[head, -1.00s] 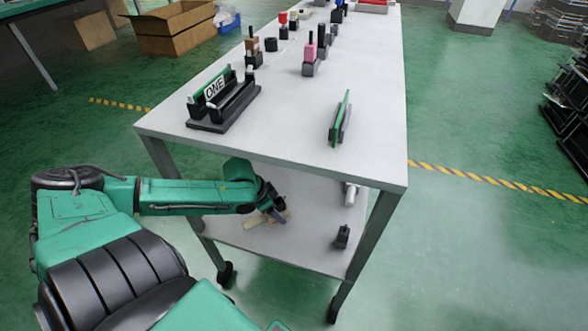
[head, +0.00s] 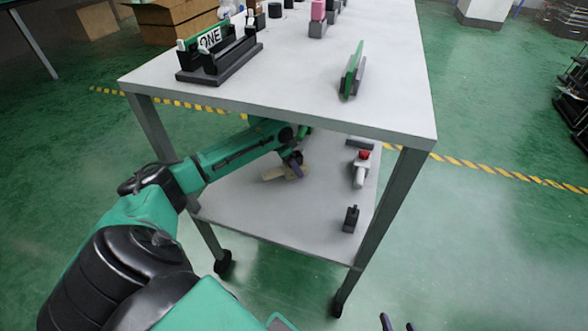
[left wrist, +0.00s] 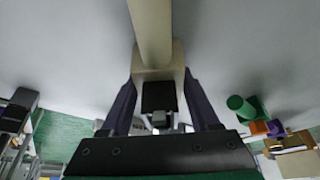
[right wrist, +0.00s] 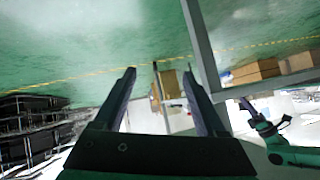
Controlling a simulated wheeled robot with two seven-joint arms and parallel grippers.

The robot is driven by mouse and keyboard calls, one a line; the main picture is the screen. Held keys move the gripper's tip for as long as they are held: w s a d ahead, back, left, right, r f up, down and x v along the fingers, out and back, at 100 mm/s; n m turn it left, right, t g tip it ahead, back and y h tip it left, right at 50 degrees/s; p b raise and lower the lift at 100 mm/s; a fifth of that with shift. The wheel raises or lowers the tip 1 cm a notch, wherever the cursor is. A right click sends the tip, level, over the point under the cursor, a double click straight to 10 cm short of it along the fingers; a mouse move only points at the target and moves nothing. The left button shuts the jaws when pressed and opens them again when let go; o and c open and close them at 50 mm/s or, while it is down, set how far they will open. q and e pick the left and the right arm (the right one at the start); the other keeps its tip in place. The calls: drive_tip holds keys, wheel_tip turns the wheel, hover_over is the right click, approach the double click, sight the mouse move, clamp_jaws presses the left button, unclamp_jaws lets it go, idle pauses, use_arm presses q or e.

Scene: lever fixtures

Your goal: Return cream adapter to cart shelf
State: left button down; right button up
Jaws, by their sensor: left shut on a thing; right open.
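The cream adapter (head: 275,174) is at the lower shelf (head: 245,212) of the cart in the head view; I cannot tell whether it touches the shelf. My left gripper (head: 292,168) reaches in under the top surface and is shut on it. In the right wrist view my right gripper (right wrist: 159,75) is open and empty.
The cart top (head: 300,90) overhangs the shelf. On the shelf stand a white part with a red top (head: 361,170) and a small black block (head: 351,218). A cart leg (head: 385,215) bounds the right side. The shelf front is clear.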

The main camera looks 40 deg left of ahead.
sight(285, 166)
use_arm(q)
drive_tip(key=shift+f, duration=0.15)
drive_tip(key=shift+c, duration=0.6)
unclamp_jaws()
use_arm(e)
drive_tip(key=shift+a, duration=0.15)
use_arm(q)
drive_tip(key=shift+s+r+p, duration=0.1)
drive_tip(key=shift+r+p, duration=0.2)
drive_tip(key=shift+r, duration=0.05)
drive_tip(key=p+v, duration=0.3)
drive_tip(key=v, duration=0.3)
drive_tip(key=shift+s+a+r, duration=0.1)
drive_tip(key=shift+s+r, duration=0.05)
drive_tip(key=shift+r, duration=0.25)
use_arm(e)
drive_tip(key=s+d+r+g+h, duration=0.2)
drive_tip(key=d+r+g, duration=0.1)
drive_tip(key=d, duration=0.3)
drive_tip(key=shift+d+r+g+h, duration=0.15)
drive_tip(key=shift+d+g+h, duration=0.2)
drive_tip(key=shift+g+h, duration=0.05)
use_arm(q)
drive_tip(key=shift+s, duration=0.1)
